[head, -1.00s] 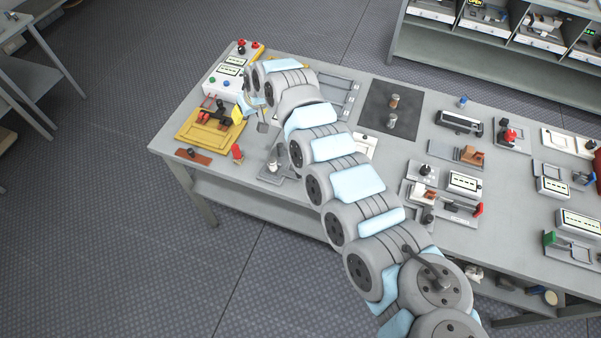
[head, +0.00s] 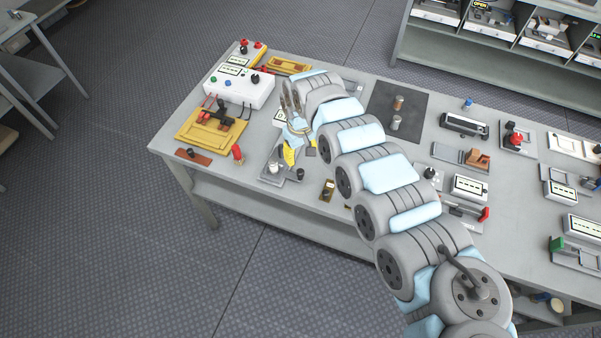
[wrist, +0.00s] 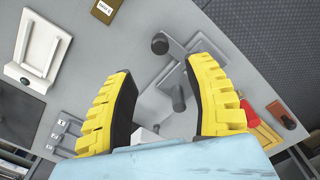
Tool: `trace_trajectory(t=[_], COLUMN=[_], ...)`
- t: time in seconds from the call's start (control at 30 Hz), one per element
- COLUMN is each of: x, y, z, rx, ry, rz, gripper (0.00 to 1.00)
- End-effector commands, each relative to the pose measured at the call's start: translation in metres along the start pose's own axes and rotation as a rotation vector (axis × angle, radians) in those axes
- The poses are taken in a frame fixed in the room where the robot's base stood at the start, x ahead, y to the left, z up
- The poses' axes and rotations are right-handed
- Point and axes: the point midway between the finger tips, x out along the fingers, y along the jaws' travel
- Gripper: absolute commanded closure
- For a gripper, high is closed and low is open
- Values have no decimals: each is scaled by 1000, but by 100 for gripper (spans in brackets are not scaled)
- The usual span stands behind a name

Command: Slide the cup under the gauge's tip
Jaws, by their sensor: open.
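A grey fixture plate (head: 268,178) lies near the table's front edge and carries a small light cup-like piece (head: 273,168), which I take for the cup. A black knob (head: 300,174) is at its right end; the knob also shows in the wrist view (wrist: 160,44). My gripper (head: 289,154) hangs over the back of this fixture, its yellow fingertips pointing down. In the wrist view my gripper (wrist: 163,72) is open, its fingers apart, with a dark grey cylinder (wrist: 178,98) seen between them. Contact cannot be told. I cannot clearly pick out the gauge's tip.
A yellow frame (head: 205,132) and a white box with buttons (head: 236,92) stand to the left. A red handle (head: 238,153) and a brown block (head: 193,156) are near the front edge. A small brown tag (head: 327,190) lies to the right.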

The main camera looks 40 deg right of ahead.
Motion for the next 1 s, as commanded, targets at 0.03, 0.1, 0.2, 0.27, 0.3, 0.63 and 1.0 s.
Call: trace_trajectory(t=[0.03,0.1,0.2,0.27,0.3,0.63,1.0], x=[11,24,41,52,59,98,105], y=[-2,-2,-2,-2,-2,0,0], z=[0,1,1,1,0,0,0], rx=[0,-1,-1,-1,-1,0,1], ry=[-2,-4,-4,-3,-1,0,0], rz=[-3,-3,-3,-2,-3,0,0], gripper=[47,47,47,47,47,47,47])
